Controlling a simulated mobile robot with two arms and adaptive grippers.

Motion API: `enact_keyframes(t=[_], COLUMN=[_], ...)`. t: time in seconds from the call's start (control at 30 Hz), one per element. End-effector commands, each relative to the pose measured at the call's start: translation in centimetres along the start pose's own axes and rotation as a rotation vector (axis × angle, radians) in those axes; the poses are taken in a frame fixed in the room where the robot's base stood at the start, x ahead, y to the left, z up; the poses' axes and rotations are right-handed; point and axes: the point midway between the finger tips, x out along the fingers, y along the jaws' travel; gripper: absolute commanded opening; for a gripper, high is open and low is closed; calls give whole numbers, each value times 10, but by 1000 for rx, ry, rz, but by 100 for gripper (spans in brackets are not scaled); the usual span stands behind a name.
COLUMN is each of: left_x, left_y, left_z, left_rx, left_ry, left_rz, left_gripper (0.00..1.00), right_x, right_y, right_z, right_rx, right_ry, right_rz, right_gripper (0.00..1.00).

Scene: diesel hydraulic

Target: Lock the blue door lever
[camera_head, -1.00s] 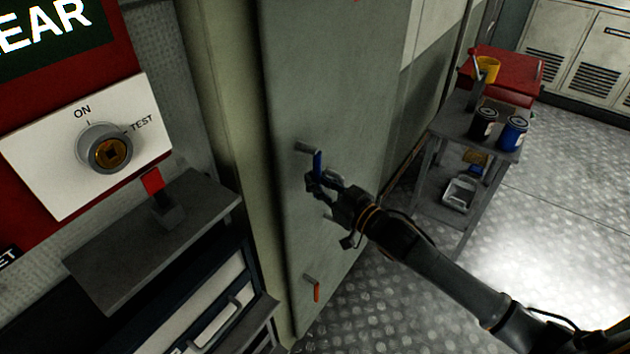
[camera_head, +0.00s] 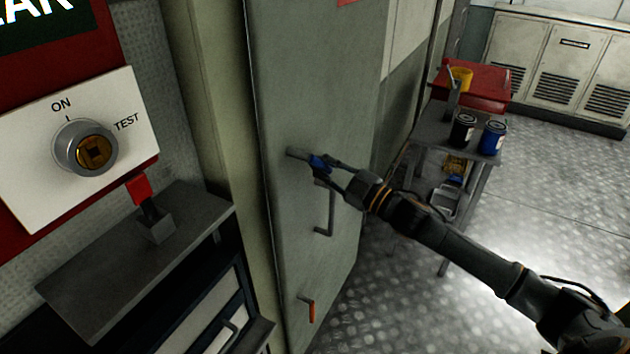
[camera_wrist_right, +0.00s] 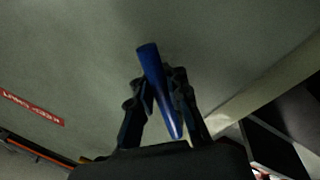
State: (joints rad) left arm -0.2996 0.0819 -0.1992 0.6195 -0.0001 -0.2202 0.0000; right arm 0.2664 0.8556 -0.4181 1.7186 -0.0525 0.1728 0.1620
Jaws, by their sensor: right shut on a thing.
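The blue lever (camera_head: 320,163) is on the tall grey-green door (camera_head: 320,90), on a short grey pivot. It slants down to the right in the head view. My right gripper (camera_head: 328,166) is shut on it, with the arm coming in from the lower right. In the right wrist view the blue lever (camera_wrist_right: 158,85) stands between the two fingers of my right gripper (camera_wrist_right: 160,92). Below it on the door are a grey bent handle (camera_head: 328,215) and a lower red lever (camera_head: 311,311) hanging down. My left gripper is not in view.
A white switch panel (camera_head: 130,100) with a round brass-centred knob, and a grey shelf (camera_head: 105,285) with a red-tipped switch (camera_head: 140,190), stand at the left. A cart (camera_head: 430,130) with cans is behind my right arm. Open metal floor lies at the right.

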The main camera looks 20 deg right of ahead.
Motion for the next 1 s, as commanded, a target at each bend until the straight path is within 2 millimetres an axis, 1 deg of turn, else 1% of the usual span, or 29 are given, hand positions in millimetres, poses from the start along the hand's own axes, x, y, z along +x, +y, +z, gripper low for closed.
enact_keyframes(t=[0.03, 0.17, 0.6, 0.8, 1.0], left_x=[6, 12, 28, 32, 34], left_y=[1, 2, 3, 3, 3], left_z=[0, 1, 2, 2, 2], left_rx=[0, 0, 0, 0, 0], left_ry=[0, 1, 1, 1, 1], left_rz=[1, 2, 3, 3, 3], left_gripper=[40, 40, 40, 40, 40], right_x=[0, 2, 8, 10, 11], right_y=[2, 12, 42, 50, 54], right_z=[3, 2, -10, -17, -21], right_rx=[-52, -172, -555, -673, -745], right_ry=[8, 32, 108, 131, 147], right_rz=[-1, -1, -2, -2, -3], right_gripper=[0, 0, 0, 0, 0])
